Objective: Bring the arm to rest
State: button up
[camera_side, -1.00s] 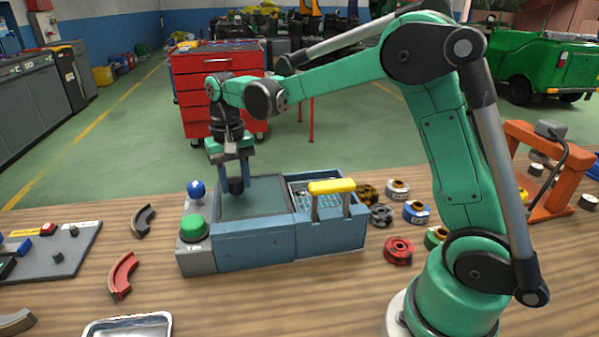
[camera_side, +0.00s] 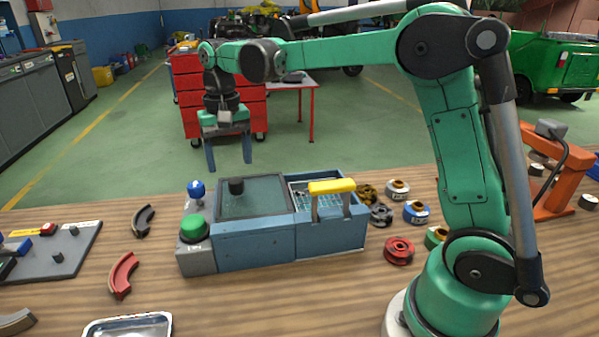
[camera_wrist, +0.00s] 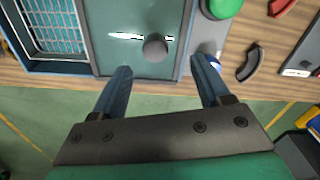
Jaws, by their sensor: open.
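My gripper (camera_side: 228,166) is open and empty, raised above the back left part of the blue machine (camera_side: 255,247). Its two blue fingers hang apart and point down. A dark round knob (camera_side: 236,186) stands on the machine's grey-green top panel, below the gripper and clear of it. In the wrist view, the knob (camera_wrist: 155,47) shows beyond and between the fingertips (camera_wrist: 163,68), with nothing between the fingers.
The machine carries a green button (camera_side: 194,228), a blue ball knob (camera_side: 196,190) and a yellow handle (camera_side: 332,187). Several spools, including a red one (camera_side: 398,250), lie to its right. Curved pieces and a metal tray (camera_side: 128,326) lie at left. Air around the gripper is free.

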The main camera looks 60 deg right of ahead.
aim_at(238, 180)
jog(key=shift+r, duration=0.4)
jog(key=f, duration=0.5)
jog(key=shift+s+d+f, duration=0.3)
jog(key=shift+s+d, duration=0.35)
jog(key=shift+d, duration=0.05)
